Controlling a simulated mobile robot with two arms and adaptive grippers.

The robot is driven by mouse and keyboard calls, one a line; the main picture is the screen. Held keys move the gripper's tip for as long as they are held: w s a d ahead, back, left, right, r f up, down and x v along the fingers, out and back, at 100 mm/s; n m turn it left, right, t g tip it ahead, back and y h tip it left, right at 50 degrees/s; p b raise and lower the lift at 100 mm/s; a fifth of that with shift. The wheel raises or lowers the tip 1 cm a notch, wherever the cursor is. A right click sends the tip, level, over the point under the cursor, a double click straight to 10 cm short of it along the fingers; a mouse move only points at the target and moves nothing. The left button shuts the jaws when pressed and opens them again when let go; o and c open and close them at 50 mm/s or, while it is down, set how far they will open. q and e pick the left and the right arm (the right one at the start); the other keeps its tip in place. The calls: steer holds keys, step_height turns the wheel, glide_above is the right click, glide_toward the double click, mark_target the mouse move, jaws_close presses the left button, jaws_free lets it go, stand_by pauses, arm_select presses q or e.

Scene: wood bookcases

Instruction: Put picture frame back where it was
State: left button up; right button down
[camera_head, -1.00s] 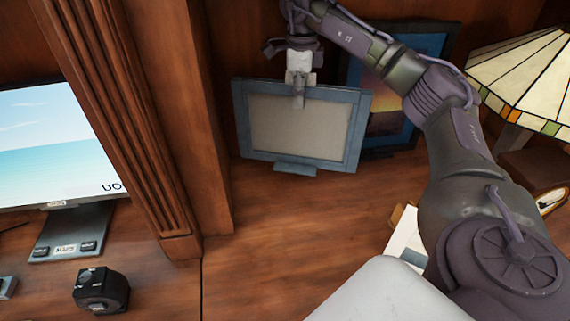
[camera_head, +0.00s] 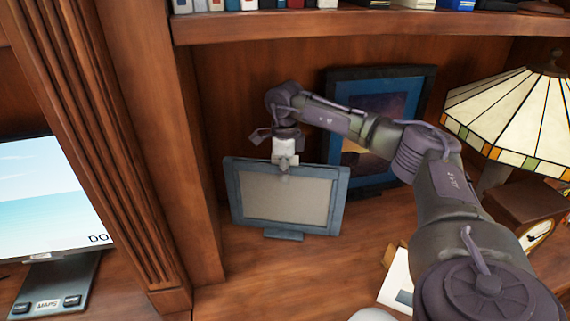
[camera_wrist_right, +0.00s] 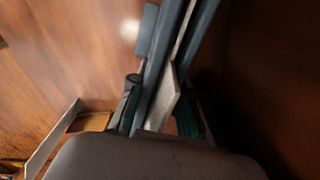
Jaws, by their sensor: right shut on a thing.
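A blue-grey picture frame (camera_head: 284,196) with a blank beige panel stands upright over the desk shelf, left of centre in the head view. Whether its foot touches the wood I cannot tell. My right gripper (camera_head: 285,165) is shut on its top edge from above. In the right wrist view the picture frame (camera_wrist_right: 165,85) runs between the two fingers (camera_wrist_right: 160,105), seen edge-on and blurred. My left gripper is not in view.
A dark blue framed picture (camera_head: 395,100) leans on the back panel behind my right arm. A stained-glass lamp (camera_head: 515,110) and a wooden clock (camera_head: 525,215) stand at right. A monitor (camera_head: 45,205) is left of the wooden post (camera_head: 130,150). A shelf of books (camera_head: 380,25) hangs above.

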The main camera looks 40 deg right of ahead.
steer(key=shift+r, duration=0.1)
steer(key=c, duration=1.5)
jaws_free()
steer(key=shift+f, duration=0.2)
steer(key=o, duration=0.4)
steer(key=shift+s+r, duration=0.1)
step_height(320, 180, up, 12)
steer(key=shift+r+b, duration=0.1)
steer(key=shift+b, duration=0.55)
steer(key=shift+a, duration=0.1)
